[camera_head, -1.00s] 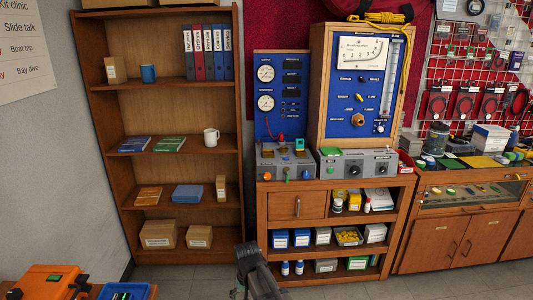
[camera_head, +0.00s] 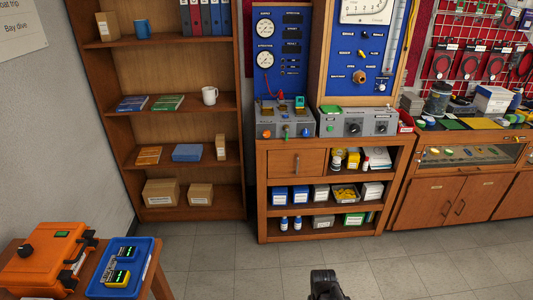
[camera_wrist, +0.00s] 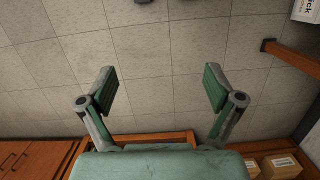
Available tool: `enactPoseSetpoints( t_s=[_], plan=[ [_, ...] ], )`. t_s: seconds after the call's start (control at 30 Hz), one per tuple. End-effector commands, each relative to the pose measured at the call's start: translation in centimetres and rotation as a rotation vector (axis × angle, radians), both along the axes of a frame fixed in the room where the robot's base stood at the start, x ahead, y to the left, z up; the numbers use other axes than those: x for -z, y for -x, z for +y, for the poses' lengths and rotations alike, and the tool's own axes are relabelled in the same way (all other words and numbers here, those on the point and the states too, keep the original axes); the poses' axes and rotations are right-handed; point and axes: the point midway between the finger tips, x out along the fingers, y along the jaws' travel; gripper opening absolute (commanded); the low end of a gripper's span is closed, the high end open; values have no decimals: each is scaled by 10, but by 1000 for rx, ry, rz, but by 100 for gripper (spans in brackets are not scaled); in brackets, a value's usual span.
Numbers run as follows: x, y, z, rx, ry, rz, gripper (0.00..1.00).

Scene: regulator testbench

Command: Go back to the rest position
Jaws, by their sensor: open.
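My gripper (camera_wrist: 160,90) shows in the wrist view with its two green-padded fingers spread wide and nothing between them. Bare floor tiles lie beyond the fingers. In the head view only a dark part of my arm shows at the bottom edge, right of the middle, over open floor. The wooden testbench (camera_head: 330,238) stands behind it, with the regulator panel (camera_head: 280,50) and the gauge board (camera_head: 356,60) on top. My gripper touches none of these.
A table at the lower left holds an orange case (camera_head: 48,262) and a blue tray (camera_head: 112,290) with small devices. A wooden bookshelf (camera_head: 170,65) stands at the back left. A cabinet (camera_head: 455,203) stands at the right. The floor (camera_head: 225,265) in front is clear.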

Motion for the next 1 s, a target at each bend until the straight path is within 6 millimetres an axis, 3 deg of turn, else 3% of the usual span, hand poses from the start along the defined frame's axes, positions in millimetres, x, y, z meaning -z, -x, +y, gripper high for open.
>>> enactPoseSetpoints(
  t_s=[0.3,0.5,0.6,0.77,1.0],
  plan=[
    [72,111,0,1,0,223,91],
    [100,178,0,1,0,348,91],
    [108,202,0,2,0,391,91],
    [114,222,0,2,0,427,91],
    [114,224,0,2,0,430,91]
  ],
)
